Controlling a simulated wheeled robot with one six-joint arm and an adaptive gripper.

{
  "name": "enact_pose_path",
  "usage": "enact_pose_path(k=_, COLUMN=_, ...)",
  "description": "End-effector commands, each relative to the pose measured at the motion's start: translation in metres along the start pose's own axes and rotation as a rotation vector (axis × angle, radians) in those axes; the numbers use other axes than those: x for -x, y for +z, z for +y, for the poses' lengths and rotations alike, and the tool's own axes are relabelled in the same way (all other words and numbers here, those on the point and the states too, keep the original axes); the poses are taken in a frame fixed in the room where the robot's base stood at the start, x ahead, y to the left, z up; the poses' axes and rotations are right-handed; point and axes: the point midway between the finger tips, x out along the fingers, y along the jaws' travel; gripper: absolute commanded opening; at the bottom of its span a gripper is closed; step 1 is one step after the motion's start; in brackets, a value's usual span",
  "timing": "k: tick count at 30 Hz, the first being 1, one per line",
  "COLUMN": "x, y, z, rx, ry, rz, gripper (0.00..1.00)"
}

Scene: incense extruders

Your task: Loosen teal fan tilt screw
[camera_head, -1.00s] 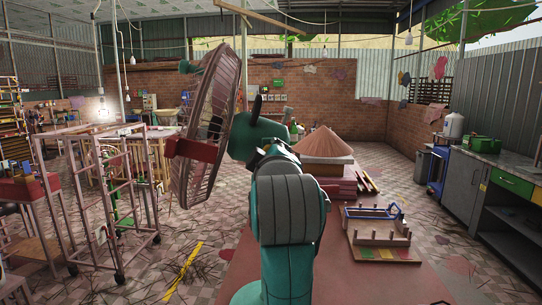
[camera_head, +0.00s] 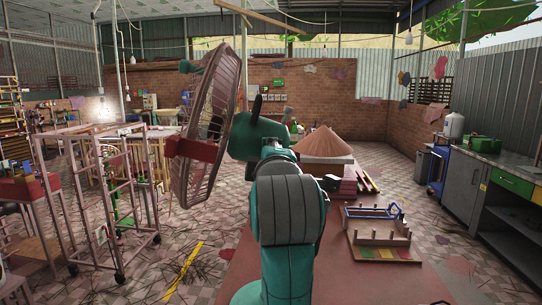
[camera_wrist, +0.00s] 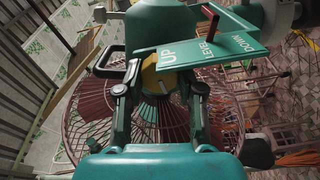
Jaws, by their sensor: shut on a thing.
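The teal fan shows in the head view, with a pink wire cage (camera_head: 212,125) facing left and a teal motor housing (camera_head: 255,135). In the wrist view the teal housing (camera_wrist: 160,22) is at the top and the cage (camera_wrist: 85,125) behind. A teal plate (camera_wrist: 205,50) reads UP, LEVEL, DOWN, with a red pointer (camera_wrist: 210,20) by LEVEL. My gripper (camera_wrist: 160,75) is shut on a yellow knob (camera_wrist: 149,74), seemingly the tilt screw, just below the housing. The plate and a finger hide part of the knob. My arm hides the gripper's fingertips in the head view.
A metal rack cart (camera_head: 110,200) stands at left. A grey counter (camera_head: 500,175) lines the right wall.

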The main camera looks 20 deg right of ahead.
Motion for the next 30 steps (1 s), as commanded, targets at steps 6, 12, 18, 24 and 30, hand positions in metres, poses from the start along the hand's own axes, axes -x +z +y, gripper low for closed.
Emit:
enact_pose_path(k=6, x=0.0, y=-0.001, z=-0.001, rx=0.0, ry=-0.002, rz=0.002, gripper=0.03)
enact_pose_path(k=12, x=0.0, y=0.0, z=-0.001, rx=-0.001, ry=-0.001, rz=0.001, gripper=0.63)
enact_pose_path(k=18, x=0.0, y=0.0, z=0.0, rx=-0.001, ry=-0.001, rz=0.001, gripper=0.63)
enact_pose_path(k=24, x=0.015, y=-0.001, z=0.0, rx=-0.001, ry=0.002, rz=0.003, gripper=0.63)
enact_pose_path(k=30, x=0.052, y=-0.002, z=0.0, rx=-0.002, ry=0.002, rz=0.004, gripper=0.63)
